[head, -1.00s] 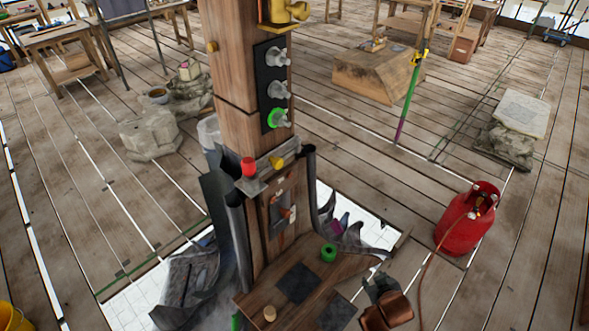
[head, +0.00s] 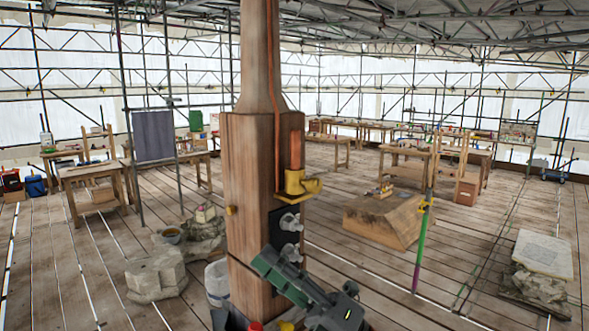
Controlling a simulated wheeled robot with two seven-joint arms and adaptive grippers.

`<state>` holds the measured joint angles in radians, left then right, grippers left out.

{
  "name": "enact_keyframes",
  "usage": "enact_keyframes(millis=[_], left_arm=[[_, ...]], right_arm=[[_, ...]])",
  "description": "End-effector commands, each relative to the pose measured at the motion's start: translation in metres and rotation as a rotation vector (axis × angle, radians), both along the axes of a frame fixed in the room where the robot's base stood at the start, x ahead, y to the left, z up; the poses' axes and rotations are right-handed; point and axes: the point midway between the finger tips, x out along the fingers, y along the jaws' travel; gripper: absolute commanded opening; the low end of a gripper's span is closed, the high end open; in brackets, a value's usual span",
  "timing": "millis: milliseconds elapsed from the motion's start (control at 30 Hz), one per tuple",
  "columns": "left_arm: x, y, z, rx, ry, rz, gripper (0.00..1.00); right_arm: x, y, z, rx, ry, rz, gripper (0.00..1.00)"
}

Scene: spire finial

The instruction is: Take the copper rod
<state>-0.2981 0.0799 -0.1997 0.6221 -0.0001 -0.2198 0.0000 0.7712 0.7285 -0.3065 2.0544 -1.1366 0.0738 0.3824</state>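A wooden post (head: 248,190) stands upright in the middle of the head view. A short, thick copper rod (head: 296,150) stands upright at its right side, its lower end in a yellow holder (head: 297,184). My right gripper (head: 268,263) comes in from the lower right, in front of the post and below the yellow holder. It is apart from the rod. Its dark and green parts overlap, so I cannot tell whether it is open. My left gripper is not in view.
Grey knobs (head: 290,222) on a dark plate sit below the holder, partly hidden by my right gripper. A thin copper strip (head: 276,90) runs up the post. A wooden block (head: 385,218) and a green-purple pole (head: 421,240) stand to the right.

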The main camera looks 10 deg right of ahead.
Motion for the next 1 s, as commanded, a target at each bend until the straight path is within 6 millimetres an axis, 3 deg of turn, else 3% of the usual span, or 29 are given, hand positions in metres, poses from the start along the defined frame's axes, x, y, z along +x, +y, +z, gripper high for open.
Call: enact_keyframes(millis=[100, 200, 367, 467, 633, 800, 1000], left_arm=[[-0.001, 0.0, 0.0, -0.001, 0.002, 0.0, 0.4], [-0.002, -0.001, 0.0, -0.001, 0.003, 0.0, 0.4], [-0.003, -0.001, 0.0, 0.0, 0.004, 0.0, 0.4], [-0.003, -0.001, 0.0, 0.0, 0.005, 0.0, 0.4], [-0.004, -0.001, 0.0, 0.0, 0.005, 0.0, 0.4], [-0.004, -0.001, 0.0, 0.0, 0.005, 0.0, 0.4], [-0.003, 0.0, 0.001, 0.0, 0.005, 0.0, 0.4]], right_arm=[[-0.018, 0.043, 0.016, -0.255, -0.162, -0.014, 0.35], [-0.02, 0.066, 0.02, -0.463, -0.266, -0.062, 0.35], [-0.003, 0.072, 0.033, -0.772, -0.377, -0.219, 0.35], [0.015, 0.056, 0.053, -0.937, -0.409, -0.364, 0.35], [0.039, 0.0, 0.109, -1.134, -0.388, -0.655, 0.35], [0.042, -0.06, 0.162, -1.211, -0.316, -0.893, 0.35], [0.039, -0.094, 0.19, -1.227, -0.258, -1.013, 0.35]])
